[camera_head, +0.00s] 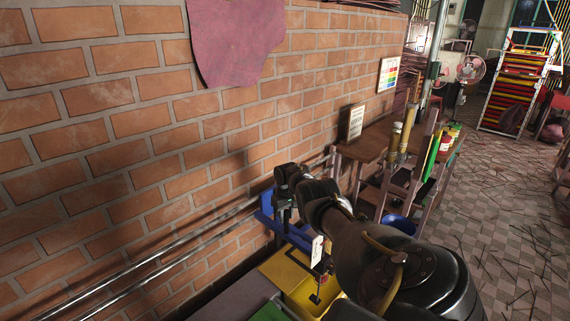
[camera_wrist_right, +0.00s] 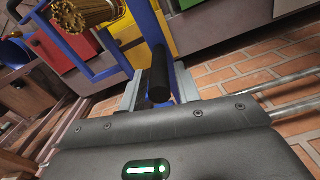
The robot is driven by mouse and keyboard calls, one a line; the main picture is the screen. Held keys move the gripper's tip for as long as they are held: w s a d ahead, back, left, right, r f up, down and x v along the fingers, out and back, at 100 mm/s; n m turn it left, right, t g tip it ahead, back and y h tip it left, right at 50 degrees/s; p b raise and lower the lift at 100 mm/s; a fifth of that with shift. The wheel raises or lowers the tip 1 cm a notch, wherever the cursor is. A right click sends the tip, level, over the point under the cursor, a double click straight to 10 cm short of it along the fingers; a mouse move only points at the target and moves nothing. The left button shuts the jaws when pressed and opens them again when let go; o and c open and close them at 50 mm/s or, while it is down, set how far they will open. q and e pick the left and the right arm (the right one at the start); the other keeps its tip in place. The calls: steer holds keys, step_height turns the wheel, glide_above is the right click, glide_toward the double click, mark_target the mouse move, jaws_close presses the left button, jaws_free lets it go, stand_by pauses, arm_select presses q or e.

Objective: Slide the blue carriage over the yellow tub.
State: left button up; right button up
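The blue carriage (camera_head: 266,217) stands beside the brick wall, at the near side of the bench in the head view, partly hidden by my right arm. Its blue frame (camera_wrist_right: 146,22) and an upright black handle (camera_wrist_right: 160,76) show in the right wrist view. The yellow tub (camera_head: 296,292) is below and nearer than the carriage, partly covered by my arm. My right gripper (camera_wrist_right: 160,88) has its grey fingers on either side of the black handle. I cannot tell whether they press on it. My left gripper is not in view.
Metal pipes (camera_head: 190,250) run along the brick wall (camera_head: 110,130). A wooden bench (camera_head: 368,142) with jars stands beyond my arm, with a blue bowl (camera_head: 399,224) nearby.

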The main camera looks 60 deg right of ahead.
steer(key=shift+o, duration=0.5)
steer(key=shift+r, duration=0.1)
steer(key=shift+r+p, duration=0.35)
steer(key=shift+p, duration=0.05)
step_height(320, 180, up, 9)
steer(key=p, duration=0.5)
steer(key=shift+s+f, duration=0.1)
steer(key=shift+f, duration=0.05)
steer(key=shift+r, duration=0.6)
